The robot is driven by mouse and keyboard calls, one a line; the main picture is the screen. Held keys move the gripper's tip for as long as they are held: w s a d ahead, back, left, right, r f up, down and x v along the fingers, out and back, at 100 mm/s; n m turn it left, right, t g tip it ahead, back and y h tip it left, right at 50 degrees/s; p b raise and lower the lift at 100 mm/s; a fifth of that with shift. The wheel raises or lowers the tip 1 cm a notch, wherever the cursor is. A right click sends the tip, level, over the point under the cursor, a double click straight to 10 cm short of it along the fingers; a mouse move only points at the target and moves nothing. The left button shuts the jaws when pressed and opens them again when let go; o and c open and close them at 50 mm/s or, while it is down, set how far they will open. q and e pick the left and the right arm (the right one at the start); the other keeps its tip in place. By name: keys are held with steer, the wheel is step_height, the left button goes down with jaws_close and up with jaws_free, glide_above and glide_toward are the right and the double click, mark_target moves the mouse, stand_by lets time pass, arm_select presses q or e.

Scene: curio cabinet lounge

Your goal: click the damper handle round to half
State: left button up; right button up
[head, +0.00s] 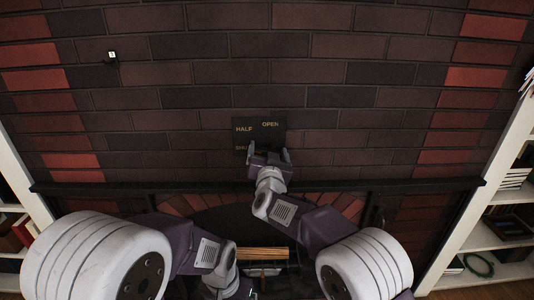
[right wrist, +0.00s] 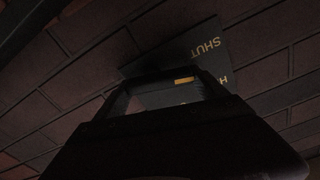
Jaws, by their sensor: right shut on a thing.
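The dark damper plate (head: 273,134) is on the brick wall above the mantel, lettered HALF at left and OPEN at upper right. A third word below HALF is partly hidden in the head view; the right wrist view shows SHUT on the plate (right wrist: 207,47). My right gripper (head: 269,153) is at the plate's lower part, shut on the damper handle. The handle is mostly hidden by the jaws; a yellow mark (right wrist: 185,80) shows between the fingers. The handle's exact pointing is hard to tell.
The black mantel shelf (head: 130,188) runs below the plate, over the dark arched fireplace opening with logs (head: 262,253). White bookshelves stand at the left (head: 30,180) and right (head: 485,190).

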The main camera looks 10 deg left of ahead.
steer(key=m+b, duration=0.1)
steer(key=m, duration=0.1)
steer(key=m+b, duration=0.1)
steer(key=m, duration=0.2)
steer(key=shift+d+r+m, duration=0.15)
steer(key=shift+d+m, duration=0.05)
steer(key=shift+m, duration=0.1)
stand_by(0.5)
steer(key=o, duration=1.3)
steer(key=v, duration=0.9)
steer(key=shift+r, duration=0.2)
steer(key=shift+s, duration=0.1)
